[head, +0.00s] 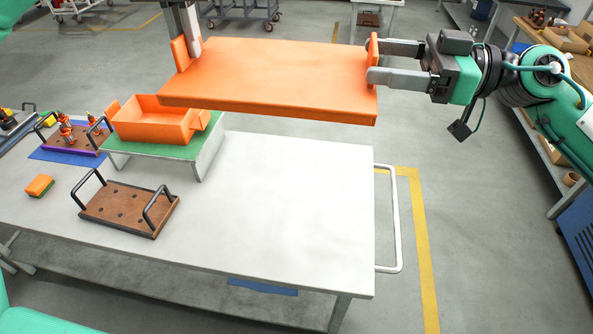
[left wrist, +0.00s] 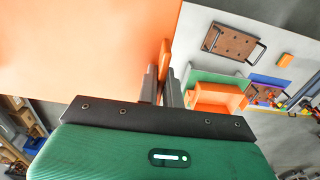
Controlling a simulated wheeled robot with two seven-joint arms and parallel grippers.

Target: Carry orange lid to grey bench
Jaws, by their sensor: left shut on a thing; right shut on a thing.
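The orange lid (head: 275,75) is a wide flat plate with an upright tab at each end. It is held level in the air above the far side of the grey bench (head: 290,210). My left gripper (head: 192,48) is shut on the lid's left tab, and my right gripper (head: 374,64) is shut on its right tab. In the left wrist view the lid (left wrist: 90,50) fills the upper left, and my left gripper's fingers (left wrist: 163,85) clasp the tab. The fingertips are partly hidden.
An open orange box (head: 155,122) stands on a green-topped stand (head: 200,150). A brown holed tray (head: 130,208) with black handles, an orange-green block (head: 39,186) and another loaded tray (head: 75,138) are on the left. The bench's right half is clear. A white rail (head: 395,220) edges it.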

